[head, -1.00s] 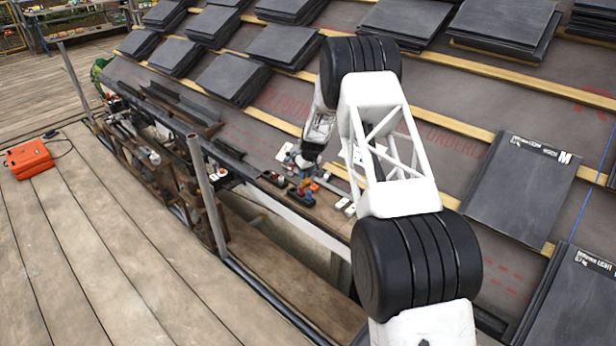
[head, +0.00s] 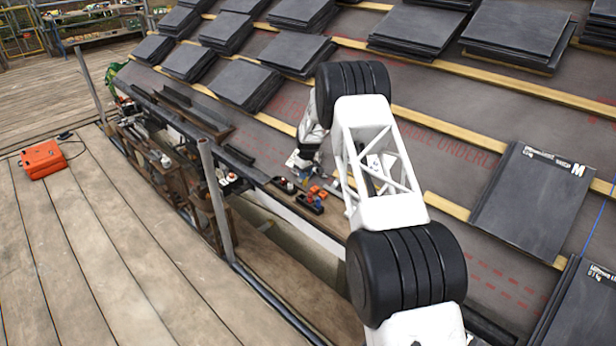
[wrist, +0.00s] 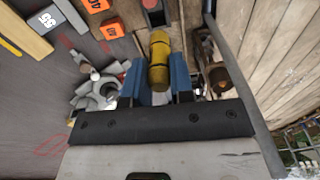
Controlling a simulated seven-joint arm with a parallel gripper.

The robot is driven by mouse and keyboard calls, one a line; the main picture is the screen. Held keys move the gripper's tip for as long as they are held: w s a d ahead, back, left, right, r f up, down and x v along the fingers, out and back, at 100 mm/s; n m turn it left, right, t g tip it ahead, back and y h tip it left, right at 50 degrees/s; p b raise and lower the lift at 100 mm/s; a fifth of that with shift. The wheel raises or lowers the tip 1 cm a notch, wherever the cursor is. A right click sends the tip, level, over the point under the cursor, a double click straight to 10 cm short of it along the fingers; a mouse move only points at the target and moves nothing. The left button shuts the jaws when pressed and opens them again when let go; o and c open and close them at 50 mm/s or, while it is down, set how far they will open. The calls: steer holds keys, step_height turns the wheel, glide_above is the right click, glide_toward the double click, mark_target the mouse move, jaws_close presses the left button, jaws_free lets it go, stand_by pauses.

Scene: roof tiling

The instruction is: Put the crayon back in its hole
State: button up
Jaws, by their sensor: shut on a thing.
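A yellow crayon (wrist: 159,46) is between the blue fingers of my gripper (wrist: 157,70) in the wrist view, its far end sticking out past the fingertips. In the head view my gripper (head: 303,160) is small and partly hidden, low over the plank by the roof edge; the crayon cannot be made out there. A dark block with a red top (wrist: 153,12) lies just beyond the crayon's end in the wrist view. I cannot make out an empty hole in it or elsewhere.
Orange numbered blocks (wrist: 97,5) and a pale block marked 55 (wrist: 46,19) lie left of the crayon. Grey scrap pieces (wrist: 100,90) lie beside the left finger. A small dark tray (head: 310,203) sits on the plank. A metal pole (head: 213,195) stands left of it.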

steer(key=shift+n+h, duration=0.3)
steer(key=shift+n, duration=0.1)
steer(key=shift+w+a+f, duration=0.25)
steer(key=shift+w+f, duration=0.1)
steer(key=shift+f, duration=1.4)
steer(key=shift+w+a+f, duration=0.25)
steer(key=shift+w+f, duration=0.1)
steer(key=shift+f, duration=1.4)
steer(key=shift+w+a+f, duration=0.25)
steer(key=shift+w+f, duration=0.1)
steer(key=shift+f, duration=1.4)
steer(key=shift+f, duration=0.25)
steer(key=o, duration=0.6)
steer(key=shift+r, duration=0.15)
steer(key=shift+r, duration=0.85)
